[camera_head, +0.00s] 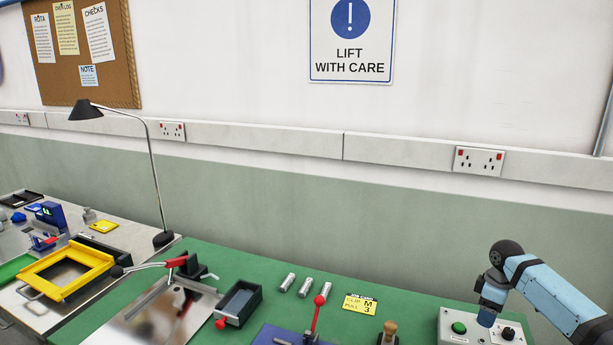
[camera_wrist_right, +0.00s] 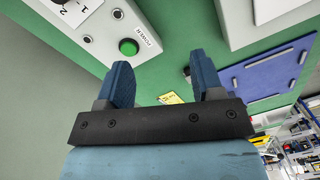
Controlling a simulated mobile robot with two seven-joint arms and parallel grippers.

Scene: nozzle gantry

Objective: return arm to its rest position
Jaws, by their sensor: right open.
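My right arm (camera_head: 555,290) comes in from the lower right in the head view, pale blue with a dark joint at its bend. My right gripper (camera_head: 487,316) points down by the left part of the control box (camera_head: 455,318), whose green button (camera_head: 459,328) shows to its left. In the right wrist view my right gripper (camera_wrist_right: 162,75) has its two blue fingers apart with nothing between them. The control box (camera_wrist_right: 88,40) and its green button (camera_wrist_right: 129,47) lie beyond the left finger there. I cannot tell how far the gripper is from the box. My left gripper is not in view.
On the green bench (camera_head: 215,258) stand a red-handled clamp (camera_head: 175,262), a dark bin (camera_head: 238,302), metal cylinders (camera_head: 305,287), a yellow card (camera_head: 359,303), a red-knobbed lever (camera_head: 317,308) and a wooden-knobbed piece (camera_head: 389,330). A desk lamp (camera_head: 157,180) rises at left.

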